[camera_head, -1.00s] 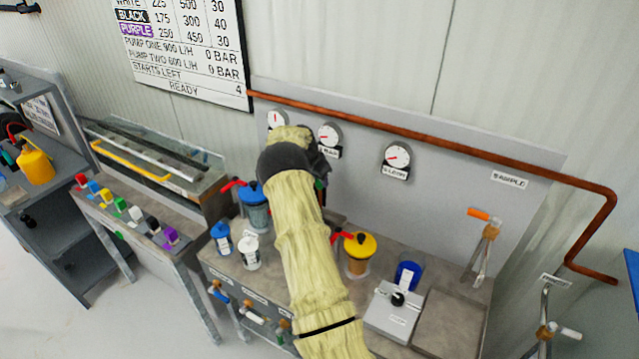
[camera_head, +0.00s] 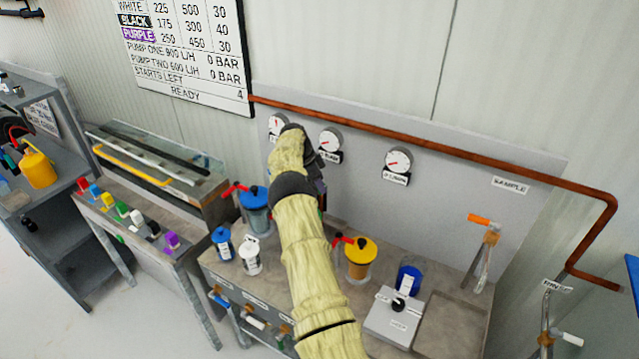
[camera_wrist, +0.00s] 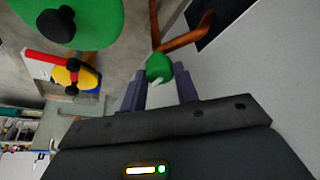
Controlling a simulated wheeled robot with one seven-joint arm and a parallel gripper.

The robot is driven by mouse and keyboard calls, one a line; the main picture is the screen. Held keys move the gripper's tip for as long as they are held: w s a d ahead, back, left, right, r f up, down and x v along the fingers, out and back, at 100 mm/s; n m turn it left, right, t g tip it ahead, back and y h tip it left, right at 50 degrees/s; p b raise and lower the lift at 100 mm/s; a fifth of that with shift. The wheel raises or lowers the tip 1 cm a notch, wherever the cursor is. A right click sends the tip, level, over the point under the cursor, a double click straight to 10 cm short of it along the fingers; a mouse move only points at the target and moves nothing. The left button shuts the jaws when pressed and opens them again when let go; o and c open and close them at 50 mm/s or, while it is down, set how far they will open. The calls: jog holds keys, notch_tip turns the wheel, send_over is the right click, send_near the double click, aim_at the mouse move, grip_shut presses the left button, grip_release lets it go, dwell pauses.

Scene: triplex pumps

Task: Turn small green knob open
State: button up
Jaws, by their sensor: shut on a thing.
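In the wrist view, a small green knob (camera_wrist: 158,68) sits at the tips of my gripper (camera_wrist: 158,90). The two grey fingers are shut on it, one on each side. A copper-coloured pipe (camera_wrist: 182,41) runs right beside the knob. A large green rounded body with a black knob on it (camera_wrist: 95,25) fills the upper left of the wrist view. In the head view, my arm in its yellowish sleeve reaches to the bench in front of the back panel and hides the small green knob and the gripper fingers.
A yellow-lidded pump (camera_head: 358,255) stands to the right of my arm, and a blue-lidded pump (camera_head: 254,208) to its left. Blue and white small canisters (camera_head: 250,256) stand near the front. Three gauges (camera_head: 397,160) line the back panel under a copper pipe (camera_head: 420,138).

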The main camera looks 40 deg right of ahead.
dwell(0.3)
jog(key=o, duration=1)
jog(key=shift+w, duration=0.1)
jog(key=shift+c, duration=0.2)
jog(key=shift+r, duration=0.1)
jog(key=p+v, duration=0.5)
jog(key=v, duration=1.2)
jog(key=shift+r, duration=0.15)
